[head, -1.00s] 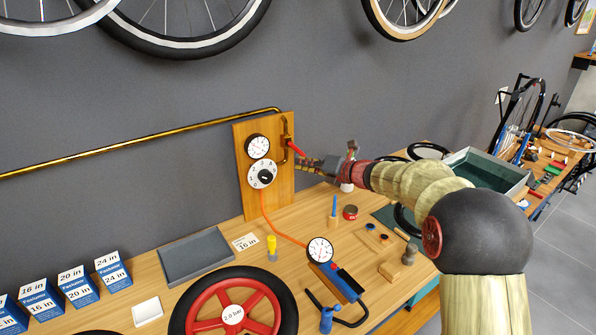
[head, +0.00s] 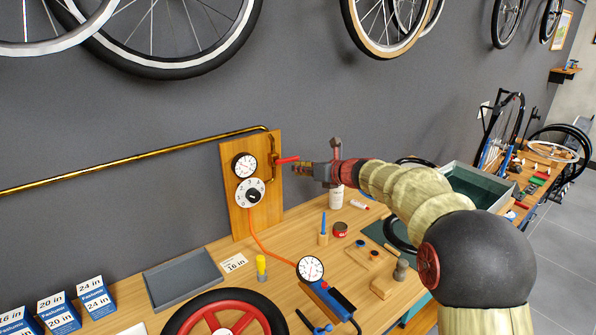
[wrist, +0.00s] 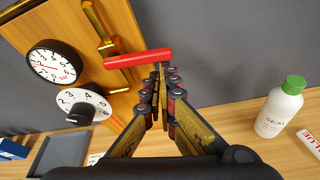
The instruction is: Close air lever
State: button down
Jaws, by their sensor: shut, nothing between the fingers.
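The red air lever (head: 287,160) stands out to the right from the brass pipe fitting on the wooden panel (head: 237,210). It lies nearly level, tilted slightly up at its free end. In the wrist view the lever (wrist: 138,58) crosses in front of my fingertips. My gripper (head: 297,169) is just right of and slightly below the lever's free end. In the wrist view the fingers of my gripper (wrist: 160,72) meet at the tips, with nothing between them. The tips are very close to the lever's outer end; I cannot tell whether they touch it.
The panel carries a pressure gauge (head: 244,165) and a numbered dial with a black knob (head: 250,192). A brass pipe (head: 130,159) runs left along the wall. A white bottle with a green cap (wrist: 279,108) stands on the bench to the right, below my gripper.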

jog(key=shift+w+d, duration=0.1)
jog(key=shift+d, duration=0.05)
dwell(0.7)
jog(key=shift+w+d+f, duration=0.25)
jog(key=shift+w+d, duration=0.1)
jog(key=shift+d, duration=0.15)
